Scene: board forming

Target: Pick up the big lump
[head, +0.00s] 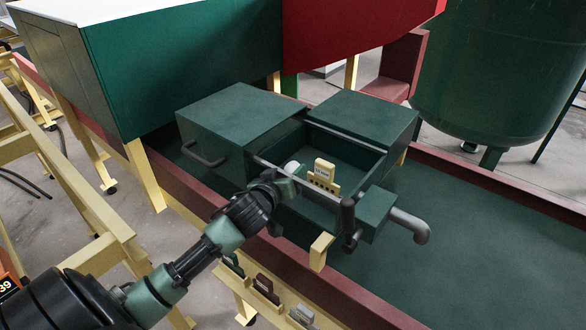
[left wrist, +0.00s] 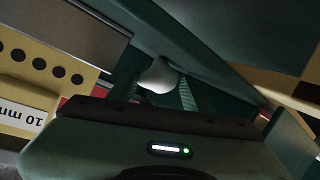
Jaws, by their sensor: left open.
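A pale, rounded lump (head: 291,166) shows at the tip of my left gripper (head: 295,178), inside the open dark green box in the middle of the head view. In the left wrist view the lump (left wrist: 157,76) is whitish and smooth, just ahead of the gripper body, close to the ribbed finger (left wrist: 187,95). My left gripper is open. Whether the fingers touch the lump I cannot tell. Part of the lump is hidden by the gripper in the head view. My right gripper is not in view.
A cream plate with holes (head: 323,177) stands in the box beside my gripper; the left wrist view shows its "10 mm" label (left wrist: 20,117). Green block tops flank the box.

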